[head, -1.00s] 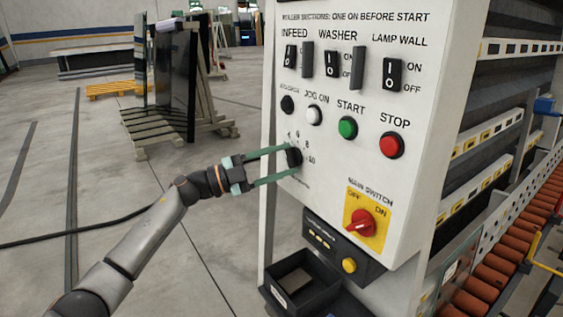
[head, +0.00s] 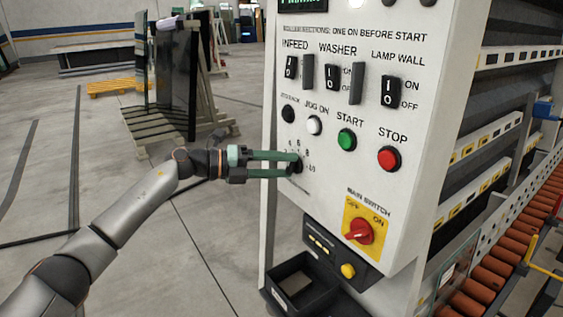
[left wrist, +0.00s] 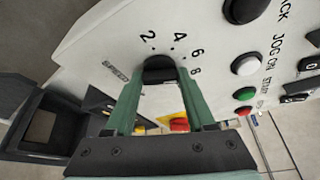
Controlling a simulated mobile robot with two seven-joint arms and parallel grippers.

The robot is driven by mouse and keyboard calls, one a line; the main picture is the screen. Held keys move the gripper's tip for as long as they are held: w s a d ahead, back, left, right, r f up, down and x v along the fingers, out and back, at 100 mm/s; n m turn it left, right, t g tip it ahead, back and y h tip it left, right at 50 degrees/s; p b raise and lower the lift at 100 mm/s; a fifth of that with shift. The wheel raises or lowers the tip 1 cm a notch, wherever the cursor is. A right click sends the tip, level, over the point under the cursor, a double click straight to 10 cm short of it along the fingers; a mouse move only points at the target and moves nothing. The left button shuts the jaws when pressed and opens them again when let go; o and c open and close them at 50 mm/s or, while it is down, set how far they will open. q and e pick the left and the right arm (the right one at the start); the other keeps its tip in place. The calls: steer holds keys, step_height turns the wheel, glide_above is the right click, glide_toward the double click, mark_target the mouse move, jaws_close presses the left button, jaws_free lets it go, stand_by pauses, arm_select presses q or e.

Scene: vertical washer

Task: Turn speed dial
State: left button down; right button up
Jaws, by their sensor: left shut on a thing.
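The speed dial (head: 295,165) is a small black knob with a numbered scale at the lower left of the white control panel (head: 400,215). My left gripper (head: 292,162) reaches in from the left, and its green fingers are shut on the dial. In the left wrist view the black dial (left wrist: 159,69) sits between the two fingertips (left wrist: 160,80), with the numbers 2, 4, 6 and 8 around it. The dial's pointer cannot be made out. My right gripper is not in view.
Above the dial are a black button (head: 288,114), a white jog button (head: 314,125), a green start button (head: 346,139) and a red stop button (head: 388,158). The red main switch (head: 359,231) is below right. A black tray (head: 300,268) juts out beneath.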

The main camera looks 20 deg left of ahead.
arm_select(q)
steer(key=m+y+p, duration=0.1)
steer(key=m, duration=0.1)
steer(key=m+t+y+p, duration=0.1)
steer(key=m+y, duration=0.1)
steer(key=m, duration=0.1)
steer(key=m+y+p, duration=0.1)
steer(key=m, duration=0.2)
steer(key=shift+s+d+r+t+y, duration=0.2)
steer(key=shift+s+d+t+y, duration=0.1)
steer(key=shift+t, duration=0.1)
stand_by(0.6)
steer(key=shift+c, duration=1.2)
jaws_free()
steer(key=b+v, duration=0.3)
steer(key=v, duration=0.9)
steer(key=shift+a+r, duration=0.15)
steer(key=shift+r, duration=0.05)
